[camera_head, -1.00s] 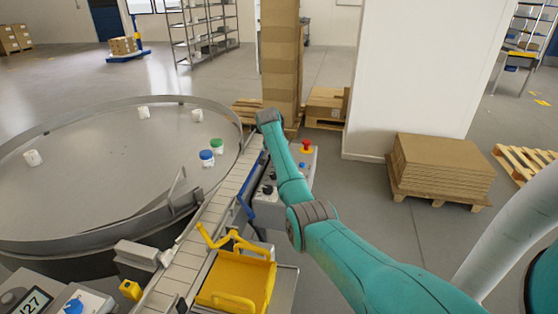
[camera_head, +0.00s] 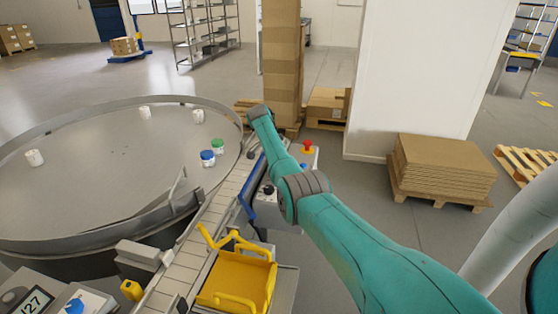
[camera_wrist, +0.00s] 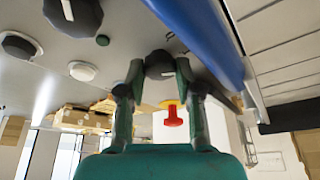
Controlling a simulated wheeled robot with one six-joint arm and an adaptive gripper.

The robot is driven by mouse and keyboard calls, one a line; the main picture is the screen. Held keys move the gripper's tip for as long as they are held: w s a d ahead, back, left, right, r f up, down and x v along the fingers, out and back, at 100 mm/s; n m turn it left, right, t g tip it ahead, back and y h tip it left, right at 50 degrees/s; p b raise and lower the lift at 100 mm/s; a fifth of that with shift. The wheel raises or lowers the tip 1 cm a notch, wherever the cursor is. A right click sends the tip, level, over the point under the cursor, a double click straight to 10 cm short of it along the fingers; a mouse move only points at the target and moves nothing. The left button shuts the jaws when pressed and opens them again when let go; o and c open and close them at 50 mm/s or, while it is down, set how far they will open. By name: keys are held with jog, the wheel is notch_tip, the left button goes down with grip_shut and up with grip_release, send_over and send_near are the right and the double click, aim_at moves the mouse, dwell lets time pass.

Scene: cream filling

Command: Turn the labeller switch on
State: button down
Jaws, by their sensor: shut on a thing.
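In the wrist view, my gripper (camera_wrist: 160,82) has its two fingers on either side of a black rotary knob (camera_wrist: 160,65) on a grey control panel (camera_wrist: 130,25). The fingers are shut on the knob. A small green light or button (camera_wrist: 102,40) sits on the panel beside it. The panel's lettering is not readable, and the knob's pointer position cannot be made out. In the head view, my arm reaches over the machine by the conveyor and hides my gripper and this knob.
A red emergency button (camera_wrist: 173,117) stands beyond my gripper. A blue rail (camera_wrist: 205,35) runs close beside it. The conveyor (camera_head: 225,195), turntable (camera_head: 100,170) and yellow tray (camera_head: 238,280) are to the left.

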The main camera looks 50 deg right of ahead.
jog(key=c, duration=0.8)
grip_release()
jog(key=shift+r, duration=0.1)
jog(key=v, duration=1.1)
jog(key=shift+a+r, duration=0.15)
jog(key=shift+r, duration=0.2)
